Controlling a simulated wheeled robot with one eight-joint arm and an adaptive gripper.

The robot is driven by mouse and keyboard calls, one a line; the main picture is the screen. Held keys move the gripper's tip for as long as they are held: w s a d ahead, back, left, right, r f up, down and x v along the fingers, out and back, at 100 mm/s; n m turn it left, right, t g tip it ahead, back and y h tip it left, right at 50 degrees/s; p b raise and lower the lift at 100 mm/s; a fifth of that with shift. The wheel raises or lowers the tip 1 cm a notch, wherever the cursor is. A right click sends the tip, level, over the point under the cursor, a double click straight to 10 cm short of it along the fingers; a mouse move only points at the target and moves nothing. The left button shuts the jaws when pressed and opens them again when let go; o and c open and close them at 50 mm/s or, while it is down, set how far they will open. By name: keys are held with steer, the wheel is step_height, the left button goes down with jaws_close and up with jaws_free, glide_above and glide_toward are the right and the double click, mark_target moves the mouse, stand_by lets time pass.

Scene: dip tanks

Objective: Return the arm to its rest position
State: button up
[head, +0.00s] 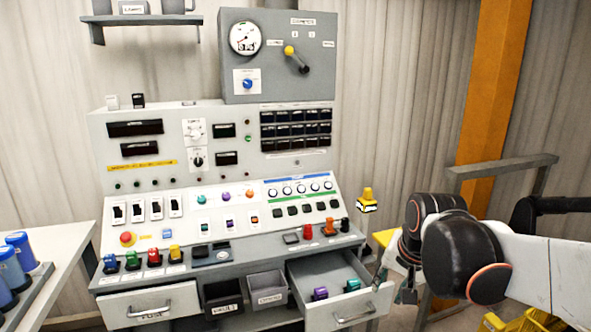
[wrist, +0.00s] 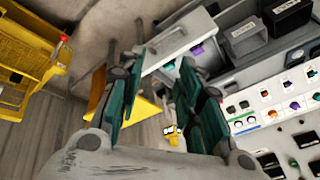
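My arm (head: 520,262) reaches in from the right side of the head view, white with black joints, in front of the console's right end. My gripper (wrist: 162,68) shows in the wrist view with its two teal-padded fingers spread apart and nothing between them. In the head view the gripper is mostly hidden behind my arm's joints, close to the right front corner of the open drawer (head: 318,268). I cannot tell whether it touches anything.
The console (head: 220,190) has an open right drawer holding purple (head: 320,293) and teal (head: 352,285) pieces. A grey railing (head: 500,167) and orange post (head: 495,80) stand at right. Yellow framework (wrist: 30,60) shows in the wrist view.

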steer(key=s+n+t, duration=0.2)
steer(key=s+n, duration=0.4)
steer(key=s, duration=1)
steer(key=shift+s+a, duration=0.2)
steer(key=shift+a, duration=0.05)
